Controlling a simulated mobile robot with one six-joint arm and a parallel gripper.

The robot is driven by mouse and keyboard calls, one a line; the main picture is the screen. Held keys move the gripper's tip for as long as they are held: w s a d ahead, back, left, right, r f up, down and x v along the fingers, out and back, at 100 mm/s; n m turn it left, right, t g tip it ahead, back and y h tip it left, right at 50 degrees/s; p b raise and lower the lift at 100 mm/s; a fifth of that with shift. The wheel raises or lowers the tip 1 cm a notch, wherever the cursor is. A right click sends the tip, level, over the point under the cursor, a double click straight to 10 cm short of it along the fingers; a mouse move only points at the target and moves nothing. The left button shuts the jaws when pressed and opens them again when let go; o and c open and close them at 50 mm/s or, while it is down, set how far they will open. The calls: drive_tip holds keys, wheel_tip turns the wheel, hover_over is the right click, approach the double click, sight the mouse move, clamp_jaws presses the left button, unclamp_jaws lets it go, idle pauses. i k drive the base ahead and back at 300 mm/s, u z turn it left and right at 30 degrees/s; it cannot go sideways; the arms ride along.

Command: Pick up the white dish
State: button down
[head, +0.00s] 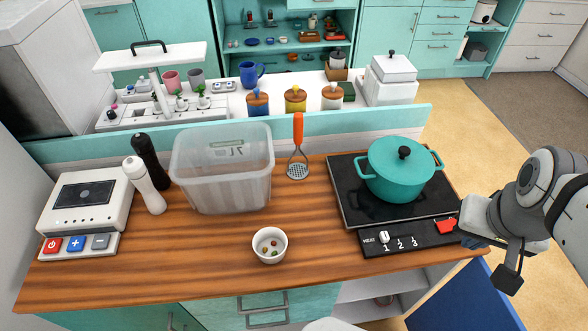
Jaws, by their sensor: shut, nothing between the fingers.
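The white dish (270,250) is a small round bowl standing upright on the wooden counter, near its front edge and right of the middle of the clear strip. My gripper (472,236) is at the right, beside the right end of the hob's control strip and well apart from the dish. It is shut and holds nothing; its fingertips are small and partly hidden in this view.
A teal pot (400,172) stands on the black hob (345,190), between my gripper and the counter's back. A clear bin (222,180), masher (297,160), white mill (148,186), black mill (150,160) and scale (85,205) also stand there. The counter around the dish (200,255) is clear.

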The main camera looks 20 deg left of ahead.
sight(263, 238)
drive_tip(key=u, duration=1.25)
drive_tip(key=k, duration=1.15)
drive_tip(key=u, duration=0.25)
drive_tip(key=i, duration=1)
drive_tip(key=u, duration=0.05)
